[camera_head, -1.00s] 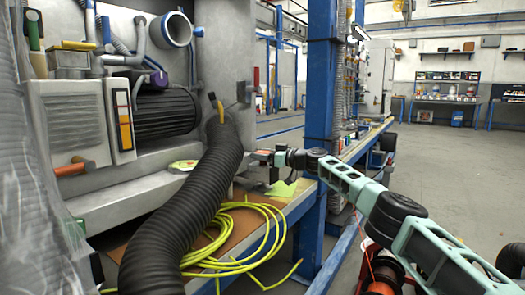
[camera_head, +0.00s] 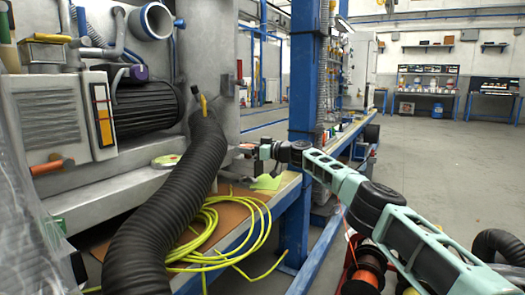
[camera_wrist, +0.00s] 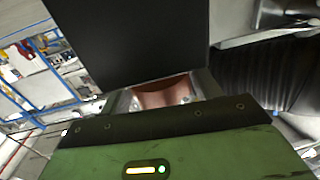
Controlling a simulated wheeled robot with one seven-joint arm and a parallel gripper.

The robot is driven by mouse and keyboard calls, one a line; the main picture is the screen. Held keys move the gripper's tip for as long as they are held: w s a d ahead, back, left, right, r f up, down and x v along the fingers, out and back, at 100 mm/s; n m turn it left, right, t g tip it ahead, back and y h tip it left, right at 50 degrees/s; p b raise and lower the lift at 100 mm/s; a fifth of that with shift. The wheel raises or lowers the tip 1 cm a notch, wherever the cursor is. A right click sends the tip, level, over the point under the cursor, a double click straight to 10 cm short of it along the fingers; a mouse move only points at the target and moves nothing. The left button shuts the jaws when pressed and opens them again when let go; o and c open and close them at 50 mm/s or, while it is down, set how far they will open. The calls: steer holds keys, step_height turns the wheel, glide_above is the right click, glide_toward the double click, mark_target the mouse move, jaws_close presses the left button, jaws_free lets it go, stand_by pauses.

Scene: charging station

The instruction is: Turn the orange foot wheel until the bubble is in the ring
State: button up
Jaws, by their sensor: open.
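My gripper (camera_head: 245,149) is at the far end of my pale green arm, right of the black ribbed hose in the head view. It is open, and nothing shows held in it. In the wrist view a large dark panel fills the upper middle, with a copper-coloured surface below it. An orange cylinder (camera_head: 47,167) sticks out at the lower left of the machine; I cannot tell whether it is the foot wheel. A small round yellow-green disc (camera_head: 166,160) lies on the grey ledge left of the hose. No bubble or ring can be made out.
The thick black hose (camera_head: 170,190) runs down between the machine and my gripper. A yellow cable coil (camera_head: 215,235) lies on the bench and hangs over its edge. A blue post (camera_head: 303,120) stands behind my arm. Open floor (camera_head: 440,160) lies to the right.

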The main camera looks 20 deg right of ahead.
steer(key=shift+s+d, duration=0.25)
steer(key=shift+d, duration=0.25)
steer(key=p+v, duration=0.4)
steer(key=v, duration=1.2)
steer(key=shift+s, duration=0.2)
